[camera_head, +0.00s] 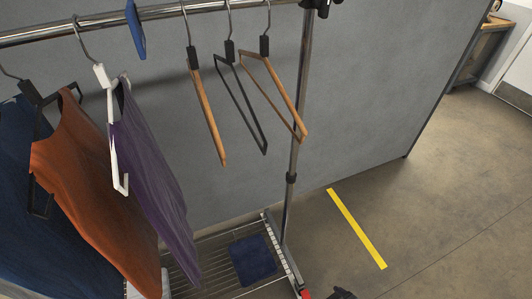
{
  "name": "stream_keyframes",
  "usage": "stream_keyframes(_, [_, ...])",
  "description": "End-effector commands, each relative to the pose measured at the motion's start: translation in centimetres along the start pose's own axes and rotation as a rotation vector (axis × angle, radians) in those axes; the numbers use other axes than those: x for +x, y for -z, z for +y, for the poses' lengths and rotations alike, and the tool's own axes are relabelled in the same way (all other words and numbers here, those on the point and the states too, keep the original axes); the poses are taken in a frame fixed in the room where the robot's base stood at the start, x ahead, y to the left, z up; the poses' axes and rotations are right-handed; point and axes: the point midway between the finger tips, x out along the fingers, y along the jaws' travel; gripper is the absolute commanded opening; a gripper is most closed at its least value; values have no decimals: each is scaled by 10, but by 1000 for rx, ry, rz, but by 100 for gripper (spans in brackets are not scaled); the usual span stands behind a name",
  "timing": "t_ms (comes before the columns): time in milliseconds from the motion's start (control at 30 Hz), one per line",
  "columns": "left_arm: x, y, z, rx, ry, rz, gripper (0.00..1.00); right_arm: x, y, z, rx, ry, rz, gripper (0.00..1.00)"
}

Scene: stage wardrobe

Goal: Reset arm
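No arm of mine is plainly in view. A small dark shape (342,294) is cut off by the bottom edge, right of the rack's foot; I cannot tell whether it is part of my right gripper. My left gripper is not in view. On the rail (90,23) hang a blue garment (35,235), an orange garment (90,180) and a purple garment (150,180), the purple one on a white hanger (117,160). Empty hangers hang to the right: a wooden one (207,110), a dark one (250,103) and another wooden one (288,95).
A blue tag (136,28) sits on the rail. The rack's post (293,150) stands right of the hangers. A dark blue folded cloth (253,260) lies on the wire shelf (212,255). A grey partition (370,90) stands behind. Floor with a yellow strip (357,228) is clear at right.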

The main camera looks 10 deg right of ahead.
Motion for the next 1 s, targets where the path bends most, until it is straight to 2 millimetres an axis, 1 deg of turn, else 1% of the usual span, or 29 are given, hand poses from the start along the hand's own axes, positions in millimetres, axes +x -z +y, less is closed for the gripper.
stream_keyframes(33, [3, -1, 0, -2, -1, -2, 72, -16, 3, -1, 31, 2, -24, 72])
stream_keyframes(100, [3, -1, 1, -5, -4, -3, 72, -35, 0, 0, 81, 4, -80, 72])
stream_keyframes(167, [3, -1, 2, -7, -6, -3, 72, -45, -10, 1, 126, 5, -146, 72])
stream_keyframes(233, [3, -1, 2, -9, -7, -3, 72, -47, -31, -2, 174, 11, -256, 72])
stream_keyframes(267, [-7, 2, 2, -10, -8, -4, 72, -58, -27, -1, 191, 9, -268, 72])
stream_keyframes(300, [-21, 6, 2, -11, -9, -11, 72, -72, -16, 1, 187, 9, -260, 72])
stream_keyframes(367, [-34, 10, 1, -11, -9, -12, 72, -83, -9, 3, 185, 9, -259, 72])
stream_keyframes(567, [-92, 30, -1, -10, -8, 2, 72, -130, 20, 10, 183, 9, -258, 72])
stream_keyframes(1000, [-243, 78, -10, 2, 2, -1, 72, -264, 104, 28, 182, 9, -258, 72])
